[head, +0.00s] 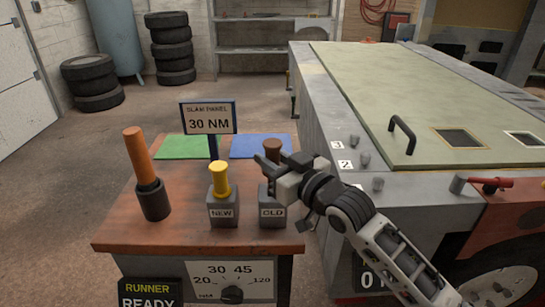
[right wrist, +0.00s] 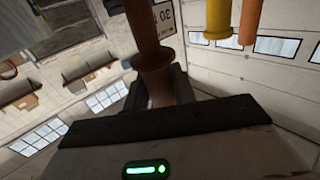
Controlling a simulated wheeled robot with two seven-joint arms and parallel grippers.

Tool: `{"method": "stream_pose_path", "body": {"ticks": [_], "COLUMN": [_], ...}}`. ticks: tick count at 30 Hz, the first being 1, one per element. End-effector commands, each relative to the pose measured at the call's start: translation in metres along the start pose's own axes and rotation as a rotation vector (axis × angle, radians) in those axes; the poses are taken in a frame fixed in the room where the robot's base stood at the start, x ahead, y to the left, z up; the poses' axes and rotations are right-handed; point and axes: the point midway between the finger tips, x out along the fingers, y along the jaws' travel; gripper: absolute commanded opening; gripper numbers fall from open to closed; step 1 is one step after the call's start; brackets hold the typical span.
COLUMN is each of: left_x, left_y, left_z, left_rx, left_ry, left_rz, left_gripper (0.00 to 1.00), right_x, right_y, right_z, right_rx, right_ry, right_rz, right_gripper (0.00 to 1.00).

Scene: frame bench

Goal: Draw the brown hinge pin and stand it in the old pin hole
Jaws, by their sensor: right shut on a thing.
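The brown hinge pin (head: 273,147) shows its head above the block marked OLD (head: 271,213). My right gripper (head: 267,166) is shut on the pin just above that block and hides part of its length. I cannot tell whether the pin's lower end is inside the old pin hole, which is hidden. In the right wrist view, the brown pin (right wrist: 153,55) stands between the jaws. A yellow pin (head: 219,180) stands upright in the block marked NEW (head: 222,212), left of the OLD block. My left gripper is not in view.
An orange-handled tool (head: 142,160) stands in a dark holder at the bench's left. Behind are a 30 NM sign (head: 208,118), a green mat (head: 183,147) and a blue mat (head: 250,140). The large panel (head: 430,90) with numbered knuckles lies close on the right.

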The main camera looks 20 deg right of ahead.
Motion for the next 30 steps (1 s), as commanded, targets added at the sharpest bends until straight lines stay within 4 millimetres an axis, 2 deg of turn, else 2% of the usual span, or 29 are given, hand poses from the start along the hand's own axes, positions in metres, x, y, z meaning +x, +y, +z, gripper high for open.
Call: {"method": "stream_pose_path", "body": {"ticks": [30], "left_x": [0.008], "left_y": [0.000], "left_z": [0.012], "left_rx": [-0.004], "left_ry": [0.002], "left_rz": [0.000], "left_gripper": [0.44], "right_x": [0.000], "right_y": [0.000], "right_z": [0.025], "right_rx": [-0.001], "right_ry": [0.003], "right_rz": [0.000], "right_gripper": [0.00]}}
